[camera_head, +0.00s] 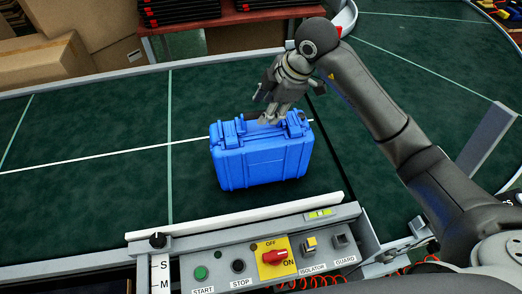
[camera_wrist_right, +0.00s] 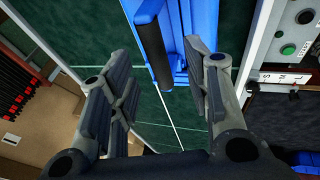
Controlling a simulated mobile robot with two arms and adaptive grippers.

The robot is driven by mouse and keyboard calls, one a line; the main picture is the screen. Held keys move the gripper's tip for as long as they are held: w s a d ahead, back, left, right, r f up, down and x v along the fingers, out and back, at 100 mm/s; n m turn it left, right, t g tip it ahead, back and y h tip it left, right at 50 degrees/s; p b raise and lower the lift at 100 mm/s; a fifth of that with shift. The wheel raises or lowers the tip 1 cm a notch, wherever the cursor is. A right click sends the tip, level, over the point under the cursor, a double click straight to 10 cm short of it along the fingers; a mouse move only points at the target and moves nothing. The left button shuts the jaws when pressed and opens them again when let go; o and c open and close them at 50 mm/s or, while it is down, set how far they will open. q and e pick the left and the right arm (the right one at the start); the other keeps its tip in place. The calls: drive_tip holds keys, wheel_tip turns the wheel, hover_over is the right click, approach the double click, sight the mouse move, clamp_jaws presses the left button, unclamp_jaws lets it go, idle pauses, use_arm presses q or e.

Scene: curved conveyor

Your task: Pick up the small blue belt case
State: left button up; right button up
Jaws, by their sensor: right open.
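The small blue belt case (camera_head: 262,160) stands upright on the dark green conveyor belt, its dark handle on top. My right gripper (camera_head: 266,107) is at the top of the case, over the handle side, with its arm coming in from the right. In the right wrist view the right gripper (camera_wrist_right: 148,62) is open, its two fingers apart. The blue case (camera_wrist_right: 205,20) shows beyond them, with its dark handle (camera_wrist_right: 150,50) in the gap between the fingers. I cannot tell whether a finger touches the case. My left gripper is not in view.
Cardboard boxes (camera_head: 50,60) stand at the back left. The belt (camera_head: 110,185) is clear left of the case.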

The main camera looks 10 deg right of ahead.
sight(262, 111)
drive_tip(key=p+x, duration=0.1)
drive_tip(key=x, duration=0.2)
drive_tip(key=shift+w+a+f+p, duration=0.1)
drive_tip(key=shift+f+p, duration=0.2)
drive_tip(key=shift+w+a+f, duration=0.1)
drive_tip(key=shift+w+f, duration=0.1)
drive_tip(key=shift+f, duration=0.3)
clamp_jaws()
drive_tip(key=shift+w+r, duration=0.1)
